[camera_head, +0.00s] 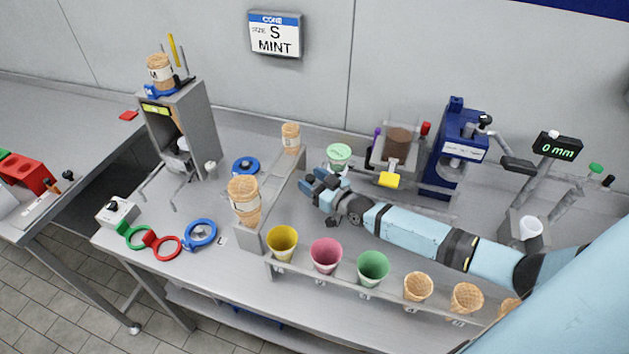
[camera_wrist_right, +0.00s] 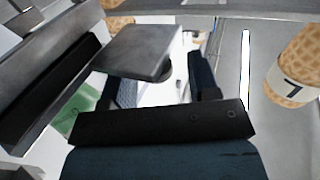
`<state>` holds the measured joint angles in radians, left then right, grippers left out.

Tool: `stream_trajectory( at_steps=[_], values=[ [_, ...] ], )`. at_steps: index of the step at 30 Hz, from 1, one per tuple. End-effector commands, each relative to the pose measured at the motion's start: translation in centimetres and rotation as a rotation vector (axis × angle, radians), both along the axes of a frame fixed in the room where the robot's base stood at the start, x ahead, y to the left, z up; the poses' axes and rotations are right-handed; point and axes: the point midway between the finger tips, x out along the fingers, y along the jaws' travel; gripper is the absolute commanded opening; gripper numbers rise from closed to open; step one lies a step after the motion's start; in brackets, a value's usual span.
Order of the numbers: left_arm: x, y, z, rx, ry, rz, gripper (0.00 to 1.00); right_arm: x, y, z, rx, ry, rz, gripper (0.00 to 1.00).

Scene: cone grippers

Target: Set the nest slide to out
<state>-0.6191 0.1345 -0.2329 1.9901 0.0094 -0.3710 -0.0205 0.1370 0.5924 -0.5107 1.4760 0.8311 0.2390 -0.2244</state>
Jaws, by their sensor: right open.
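No part is clearly marked as the nest slide, and I cannot tell its setting. My right gripper (camera_head: 312,181) is open over the middle of the bench. My left gripper is not in view.
A front rack (camera_head: 345,281) holds coloured cups and waffle cones. A blue press (camera_head: 458,150), a brown-topped unit (camera_head: 396,143) and a 0 mm readout (camera_head: 558,146) stand behind my right arm. A grey dispenser (camera_head: 200,120) stands left. Coloured rings (camera_head: 202,233) lie front left.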

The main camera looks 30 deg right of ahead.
Motion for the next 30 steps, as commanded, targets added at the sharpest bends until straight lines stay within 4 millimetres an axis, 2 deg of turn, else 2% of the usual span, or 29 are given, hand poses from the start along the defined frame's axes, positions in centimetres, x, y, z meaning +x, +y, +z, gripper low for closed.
stream_trajectory(
  at_steps=[8, 11, 14, 22, 27, 30],
  values=[
    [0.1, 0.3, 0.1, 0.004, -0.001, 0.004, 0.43, -0.2, -0.1, -0.1, -0.002, 0.003, 0.0, 0.55],
    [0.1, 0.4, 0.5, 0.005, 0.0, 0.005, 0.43, -0.8, -0.3, 0.0, -0.002, 0.004, -0.001, 0.55],
    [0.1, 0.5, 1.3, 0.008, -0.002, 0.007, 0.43, -2.3, -0.7, 0.2, -0.002, 0.004, 0.0, 0.55],
    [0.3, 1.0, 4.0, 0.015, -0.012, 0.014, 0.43, -8.2, -2.7, 0.2, -0.003, 0.006, 0.001, 0.55],
    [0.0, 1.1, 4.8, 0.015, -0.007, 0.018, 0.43, -11.2, -3.6, 0.1, -0.002, 0.005, 0.001, 0.55],
    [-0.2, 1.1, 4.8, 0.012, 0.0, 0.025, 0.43, -12.3, -4.0, 0.1, -0.002, 0.003, 0.001, 0.55]
  ],
)
